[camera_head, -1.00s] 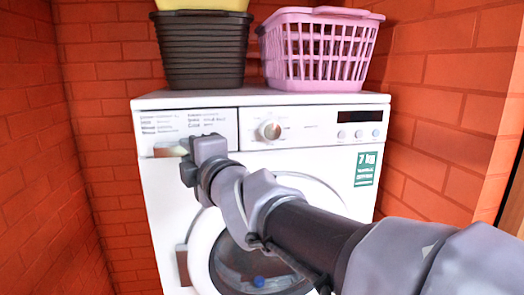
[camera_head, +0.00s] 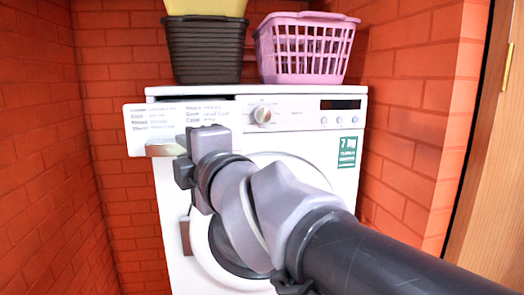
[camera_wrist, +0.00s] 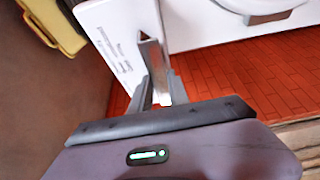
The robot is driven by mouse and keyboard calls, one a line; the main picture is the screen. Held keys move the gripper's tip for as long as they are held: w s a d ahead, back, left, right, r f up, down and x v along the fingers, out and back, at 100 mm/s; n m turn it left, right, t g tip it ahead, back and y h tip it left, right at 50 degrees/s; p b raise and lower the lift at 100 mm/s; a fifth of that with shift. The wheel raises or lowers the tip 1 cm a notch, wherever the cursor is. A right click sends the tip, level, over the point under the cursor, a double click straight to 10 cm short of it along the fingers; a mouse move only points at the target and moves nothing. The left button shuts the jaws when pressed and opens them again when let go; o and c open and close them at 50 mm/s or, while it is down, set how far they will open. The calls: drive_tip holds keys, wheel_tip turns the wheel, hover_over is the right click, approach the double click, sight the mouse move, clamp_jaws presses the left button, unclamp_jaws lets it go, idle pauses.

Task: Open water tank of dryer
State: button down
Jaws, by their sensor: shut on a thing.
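The white dryer (camera_head: 300,135) stands against the brick wall, with its round door below, partly hidden by my arm. Its water tank (camera_head: 175,112), a white drawer with printed text at the upper left, stands out from the dryer's front. A metallic handle (camera_head: 163,149) runs along the tank's lower edge. My gripper (camera_head: 182,158) is at the handle's right part, its fingers mostly hidden in the head view. In the wrist view my gripper (camera_wrist: 156,95) is shut on the handle (camera_wrist: 152,62), beside the tank's white front (camera_wrist: 112,32).
A dark basket (camera_head: 206,52) with a yellow one (camera_head: 205,7) in it and a pink laundry basket (camera_head: 300,50) stand on top of the dryer. Brick walls close in on the left and right. A wooden door (camera_head: 490,190) is at the far right. Red tiled floor (camera_wrist: 230,85) shows in the wrist view.

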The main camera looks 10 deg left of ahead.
drive_tip(key=shift+f, duration=0.35)
drive_tip(key=c, duration=1.3)
unclamp_jaws()
drive_tip(key=p+v, duration=0.7)
drive_tip(key=v, duration=1)
drive_tip(key=shift+d+r, duration=0.1)
drive_tip(key=shift+d, duration=0.05)
drive_tip(key=shift+w, duration=0.1)
